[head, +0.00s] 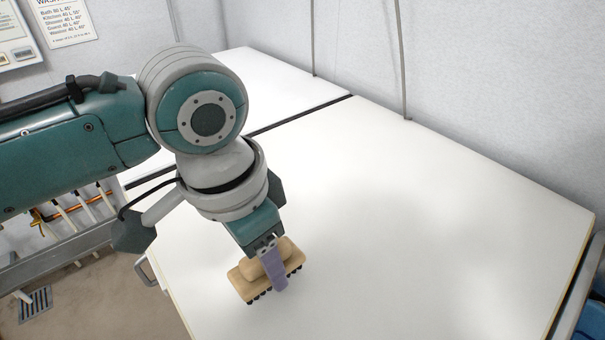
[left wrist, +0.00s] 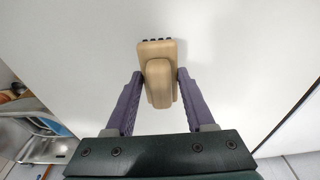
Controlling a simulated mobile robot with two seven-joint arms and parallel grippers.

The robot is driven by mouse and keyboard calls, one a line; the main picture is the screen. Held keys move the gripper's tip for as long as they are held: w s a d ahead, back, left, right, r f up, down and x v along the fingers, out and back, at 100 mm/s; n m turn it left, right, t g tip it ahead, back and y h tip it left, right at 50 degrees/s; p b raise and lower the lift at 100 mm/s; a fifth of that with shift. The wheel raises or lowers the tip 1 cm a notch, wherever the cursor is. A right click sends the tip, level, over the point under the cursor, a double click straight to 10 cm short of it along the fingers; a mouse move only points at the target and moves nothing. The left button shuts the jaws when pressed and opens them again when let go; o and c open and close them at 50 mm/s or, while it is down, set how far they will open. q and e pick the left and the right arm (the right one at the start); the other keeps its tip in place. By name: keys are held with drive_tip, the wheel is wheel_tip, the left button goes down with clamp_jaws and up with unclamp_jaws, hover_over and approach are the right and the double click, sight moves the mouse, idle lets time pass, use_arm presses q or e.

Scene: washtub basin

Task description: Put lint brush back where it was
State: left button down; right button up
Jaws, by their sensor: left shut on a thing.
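The lint brush (head: 246,285) is a tan wooden block with a raised grip on top and dark bristle tufts underneath. In the head view it is at the lower middle, over the white worktop's near left part. My left gripper (head: 273,265) comes down on it from above and is shut on its raised grip. In the left wrist view the lint brush (left wrist: 158,50) sits between the two purple fingers (left wrist: 158,80). I cannot tell whether the bristles touch the worktop. My right gripper is in neither view.
The white worktop (head: 420,210) is bare to the right of the brush. A dark seam (head: 300,117) separates it from another white top behind. Grey walls stand behind and right. A printed sheet (head: 64,20) hangs at the upper left, and pipes (head: 75,208) show below left.

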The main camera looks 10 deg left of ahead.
use_arm(q)
drive_tip(key=shift+f, duration=1.5)
drive_tip(key=shift+b, duration=0.3)
drive_tip(key=shift+f, duration=0.2)
drive_tip(key=shift+c, duration=1.3)
unclamp_jaws()
